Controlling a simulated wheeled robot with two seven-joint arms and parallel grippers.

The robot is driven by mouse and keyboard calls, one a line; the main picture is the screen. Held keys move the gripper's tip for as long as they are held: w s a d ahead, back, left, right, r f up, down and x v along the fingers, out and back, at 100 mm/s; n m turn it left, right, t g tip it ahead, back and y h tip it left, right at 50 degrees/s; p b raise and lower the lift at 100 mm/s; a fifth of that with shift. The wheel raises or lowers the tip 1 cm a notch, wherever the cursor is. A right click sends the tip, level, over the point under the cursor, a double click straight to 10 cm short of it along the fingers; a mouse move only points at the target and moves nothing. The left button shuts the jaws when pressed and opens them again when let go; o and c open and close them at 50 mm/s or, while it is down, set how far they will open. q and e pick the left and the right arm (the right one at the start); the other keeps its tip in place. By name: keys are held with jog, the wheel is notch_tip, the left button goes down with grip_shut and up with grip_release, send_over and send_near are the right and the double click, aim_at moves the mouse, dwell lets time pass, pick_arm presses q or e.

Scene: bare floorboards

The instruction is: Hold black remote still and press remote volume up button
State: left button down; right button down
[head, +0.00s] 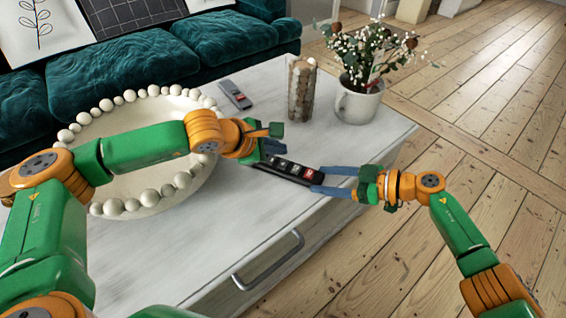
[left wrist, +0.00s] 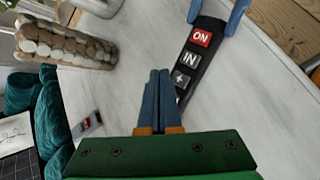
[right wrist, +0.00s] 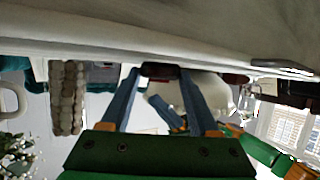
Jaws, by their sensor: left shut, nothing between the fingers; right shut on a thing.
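The black remote (head: 290,169) lies near the table's front edge. In the left wrist view the remote (left wrist: 201,60) shows a red ON button (left wrist: 200,39), an IN button (left wrist: 191,60) and an arrow button (left wrist: 181,81). My right gripper (head: 318,178) is shut on its right end, one finger on each long side. The right wrist view shows the remote's dark end (right wrist: 160,70) between the fingers. My left gripper (head: 271,148) is shut and empty at the remote's left part. Its fingertips (left wrist: 160,73) appear beside the arrow button and hide the part beyond; contact cannot be told.
A grey remote (head: 235,94) lies farther back on the white table (head: 230,236). A white beaded bowl (head: 95,208) sits under my left arm. A stone-filled glass vase (head: 301,88) and a flower mug (head: 357,104) stand behind. A teal sofa (head: 130,70) is beyond.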

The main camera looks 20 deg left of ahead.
aim_at(289, 160)
pick_arm(q)
jog(key=shift+f, duration=0.95)
dwell(1.3)
jog(key=shift+f, duration=0.4)
jog(key=shift+f, duration=0.4)
dwell(0.5)
jog(key=shift+r, duration=0.85)
jog(key=shift+r, duration=2.5)
dwell(1.1)
